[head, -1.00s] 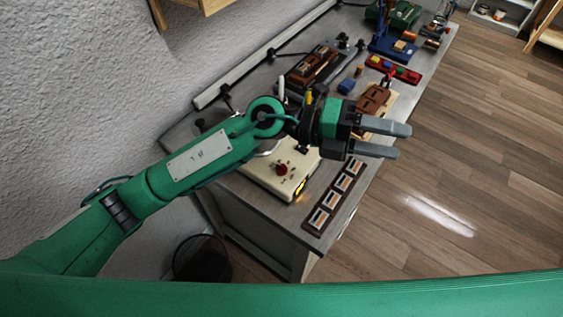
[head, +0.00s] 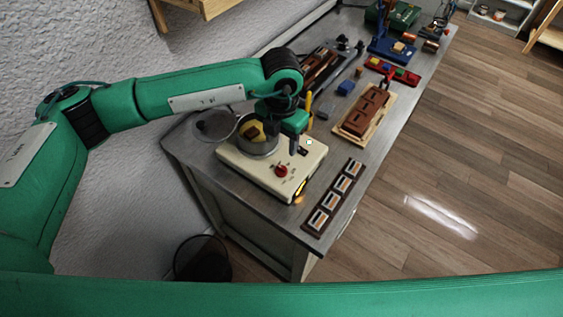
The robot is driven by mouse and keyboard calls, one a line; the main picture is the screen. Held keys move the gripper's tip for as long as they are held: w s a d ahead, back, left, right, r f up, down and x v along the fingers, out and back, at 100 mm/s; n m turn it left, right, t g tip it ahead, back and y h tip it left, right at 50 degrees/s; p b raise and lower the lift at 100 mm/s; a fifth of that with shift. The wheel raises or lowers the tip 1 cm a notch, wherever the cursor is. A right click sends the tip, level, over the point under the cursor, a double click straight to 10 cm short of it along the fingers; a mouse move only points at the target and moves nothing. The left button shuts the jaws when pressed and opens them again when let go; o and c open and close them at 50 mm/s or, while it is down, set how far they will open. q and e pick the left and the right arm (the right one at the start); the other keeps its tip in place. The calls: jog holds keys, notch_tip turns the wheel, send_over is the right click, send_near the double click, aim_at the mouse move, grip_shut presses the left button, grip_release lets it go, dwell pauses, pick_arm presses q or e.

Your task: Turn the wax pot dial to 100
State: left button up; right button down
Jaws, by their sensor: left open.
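The wax pot has a cream base (head: 241,170) on the workbench, with a round metal pot (head: 243,146) on it that holds something yellow and brown. Its red dial (head: 281,171) is on the front part of the base. The dial's markings are too small to read. An orange light glows at the base's front corner. My left gripper (head: 297,150) points down over the base, behind the dial and beside the pot. It is open and apart from the dial; its fingers are small and partly overlap in the view. My right gripper is not in view.
A dark strip with several framed pieces (head: 334,198) lies along the bench's front edge. A brown block on a wooden board (head: 366,112) lies to the right of the pot. A dark bin (head: 202,259) stands on the floor.

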aim_at(282, 167)
pick_arm(q)
notch_tip(282, 167, down, 10)
jog(key=p, duration=0.3)
jog(key=shift+r, duration=0.25)
jog(key=shift+f+p, duration=0.3)
jog(key=shift+f, duration=0.4)
